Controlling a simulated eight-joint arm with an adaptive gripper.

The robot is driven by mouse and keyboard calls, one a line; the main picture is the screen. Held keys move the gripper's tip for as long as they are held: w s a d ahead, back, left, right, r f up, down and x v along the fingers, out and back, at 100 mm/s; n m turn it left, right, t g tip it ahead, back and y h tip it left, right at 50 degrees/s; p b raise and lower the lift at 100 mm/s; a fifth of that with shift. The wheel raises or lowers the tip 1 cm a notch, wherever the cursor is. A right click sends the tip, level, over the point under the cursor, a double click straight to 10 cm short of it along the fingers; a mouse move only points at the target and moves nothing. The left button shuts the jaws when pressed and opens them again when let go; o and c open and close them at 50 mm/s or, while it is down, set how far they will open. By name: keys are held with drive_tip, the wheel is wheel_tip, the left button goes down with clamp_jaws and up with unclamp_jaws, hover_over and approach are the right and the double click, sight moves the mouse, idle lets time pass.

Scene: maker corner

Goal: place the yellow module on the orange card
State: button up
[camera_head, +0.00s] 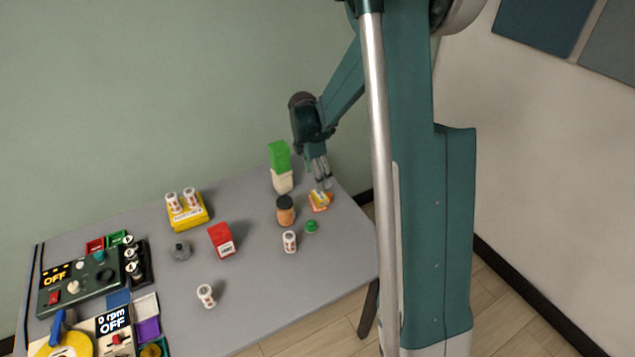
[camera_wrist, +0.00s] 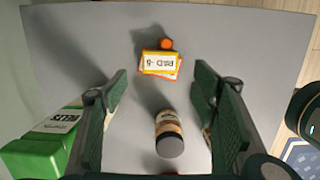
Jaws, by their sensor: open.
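The yellow module (camera_wrist: 147,70) has a white label with dark upside-down lettering. In the wrist view it lies on top of the orange card (camera_wrist: 172,75), whose edges show beneath it, slightly turned. Most of the card is hidden. A round orange piece (camera_wrist: 166,43) shows at the far edge of the stack. In the head view the module and card (camera_head: 319,205) are small, at the right of the table. My gripper (camera_head: 323,187) is close above them there.
A jar with a dark cap (camera_head: 285,212) stands close by, as does a green-and-white stack (camera_head: 280,160). A green knob (camera_head: 311,227), a white cylinder (camera_head: 290,241) and a red box (camera_head: 221,240) are nearer. The table's right edge is close.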

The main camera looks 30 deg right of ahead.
drive_tip(key=shift+a+r, duration=0.1)
drive_tip(key=shift+r, duration=0.65)
drive_tip(key=s+a+r+m+t, duration=0.2)
drive_tip(key=s+a+r+m, duration=0.2)
drive_tip(key=s+a+r, duration=0.4)
drive_tip(key=s+a+r+m+t, duration=0.2)
drive_tip(key=s+a+r+m, duration=0.3)
drive_tip(key=r, duration=0.4)
drive_tip(key=s+a+r+m+t+y, duration=0.1)
drive_tip(key=s+a+m, duration=0.3)
drive_tip(key=s, duration=0.5)
drive_tip(key=s+a+r+m+t, duration=0.2)
drive_tip(key=s+m, duration=0.3)
drive_tip(key=s, duration=0.4)
drive_tip(key=shift+s+a+y, duration=0.25)
drive_tip(key=shift+a+y, duration=0.15)
drive_tip(key=shift+a, duration=0.5)
